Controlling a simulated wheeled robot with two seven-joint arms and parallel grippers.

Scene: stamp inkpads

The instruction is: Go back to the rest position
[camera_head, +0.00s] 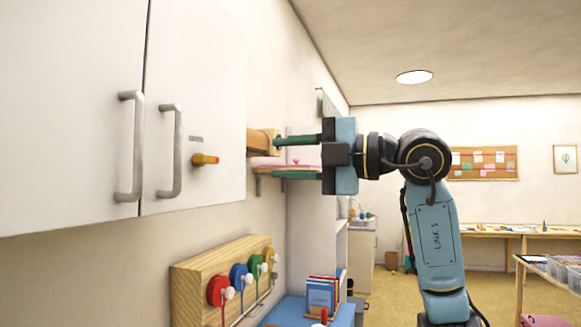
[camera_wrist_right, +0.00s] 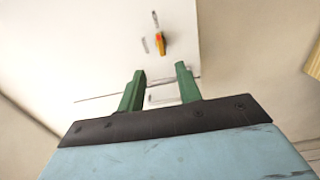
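My right gripper (camera_head: 278,157) is raised in the middle of the head view, its arm coming up from the lower right. Its two green fingers are spread apart, one above the other, pointing left toward the wall. In the right wrist view the gripper (camera_wrist_right: 160,69) is open with nothing held between the fingers. A white cabinet (camera_head: 195,90) with an orange-yellow knob (camera_head: 204,159) is left of the gripper, apart from it. The knob (camera_wrist_right: 161,42) also shows beyond the fingertips in the right wrist view. My left gripper is out of view.
The cabinet has two grey handles (camera_head: 136,145). Below it a wooden rack (camera_head: 190,290) carries red, blue, green and yellow round pieces with white knobs. A wooden shelf piece (camera_head: 260,142) is behind the fingers. Books (camera_head: 321,292) stand on a blue surface (camera_head: 290,312). Open floor lies beyond my arm.

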